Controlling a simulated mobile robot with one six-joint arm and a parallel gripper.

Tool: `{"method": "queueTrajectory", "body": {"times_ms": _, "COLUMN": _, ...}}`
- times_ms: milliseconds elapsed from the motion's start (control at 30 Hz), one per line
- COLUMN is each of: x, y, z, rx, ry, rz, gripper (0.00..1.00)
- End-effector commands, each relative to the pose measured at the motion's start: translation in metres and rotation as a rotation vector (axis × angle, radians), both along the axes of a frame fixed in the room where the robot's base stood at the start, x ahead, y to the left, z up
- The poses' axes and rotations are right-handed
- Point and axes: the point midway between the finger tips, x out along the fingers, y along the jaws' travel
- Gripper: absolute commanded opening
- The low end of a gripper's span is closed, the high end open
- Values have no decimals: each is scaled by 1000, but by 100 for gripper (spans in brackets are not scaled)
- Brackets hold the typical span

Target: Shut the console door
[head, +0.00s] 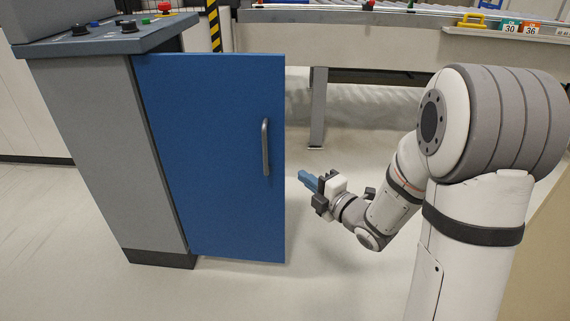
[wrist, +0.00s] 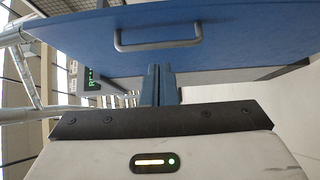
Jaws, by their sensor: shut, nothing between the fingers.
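The blue console door (head: 215,150) stands open, swung out past the right side of the grey console (head: 95,150). Its outer face with the grey bar handle (head: 265,147) faces the head camera. My gripper (head: 304,177) is just right of the door's free edge in the head view, slightly below the handle's height, with blue fingers together and empty. In the wrist view the fingers (wrist: 160,72) point towards the door (wrist: 90,40), with the handle (wrist: 158,42) above them in the picture. I cannot tell whether they touch the door. The console's opening is hidden behind the door.
The console top (head: 110,38) carries knobs and a red button (head: 164,6). A conveyor (head: 400,18) with a grey leg (head: 317,108) runs behind. A yellow-black striped post (head: 214,25) stands behind the door. The floor (head: 310,250) around the gripper is clear.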

Motion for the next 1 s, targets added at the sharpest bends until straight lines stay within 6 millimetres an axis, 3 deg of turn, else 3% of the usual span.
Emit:
{"method": "queueTrajectory", "body": {"times_ms": 167, "x": 12, "y": 14, "z": -1, "rx": 0, "ry": -11, "rz": 10, "gripper": 0}}
{"method": "queueTrajectory", "body": {"times_ms": 567, "x": 75, "y": 68, "z": -2, "rx": 2, "ry": -7, "rz": 6, "gripper": 0}}
{"method": "queueTrajectory", "body": {"times_ms": 800, "x": 107, "y": 63, "z": -1, "rx": 2, "ry": -8, "rz": 3, "gripper": 0}}
{"method": "queueTrajectory", "body": {"times_ms": 1000, "x": 114, "y": 63, "z": 0, "rx": 2, "ry": -6, "rz": 3, "gripper": 0}}
